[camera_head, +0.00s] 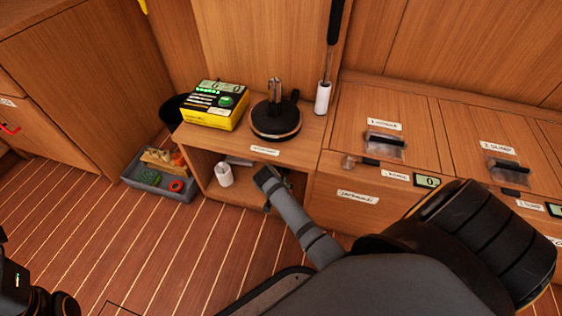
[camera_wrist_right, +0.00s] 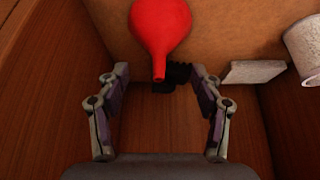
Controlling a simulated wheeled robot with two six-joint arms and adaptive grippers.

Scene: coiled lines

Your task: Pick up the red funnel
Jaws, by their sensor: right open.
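The red funnel (camera_wrist_right: 160,28) shows in the right wrist view with a round, wide body and a narrow spout toward my gripper. My right gripper (camera_wrist_right: 161,78) is open, and the spout tip lies just ahead of the space between its fingers, apart from both. In the head view the right gripper (camera_head: 270,186) reaches into the low open cubby under the wooden counter. The funnel is not visible there. A dark ridged thing (camera_wrist_right: 178,74) sits beside the spout tip.
A white cup (camera_head: 224,174) stands in the cubby, left of my gripper; a white cylinder (camera_wrist_right: 303,45) and a pale block (camera_wrist_right: 252,72) show in the right wrist view. Cubby walls are close. A grey tray (camera_head: 160,192) is on the floor at left.

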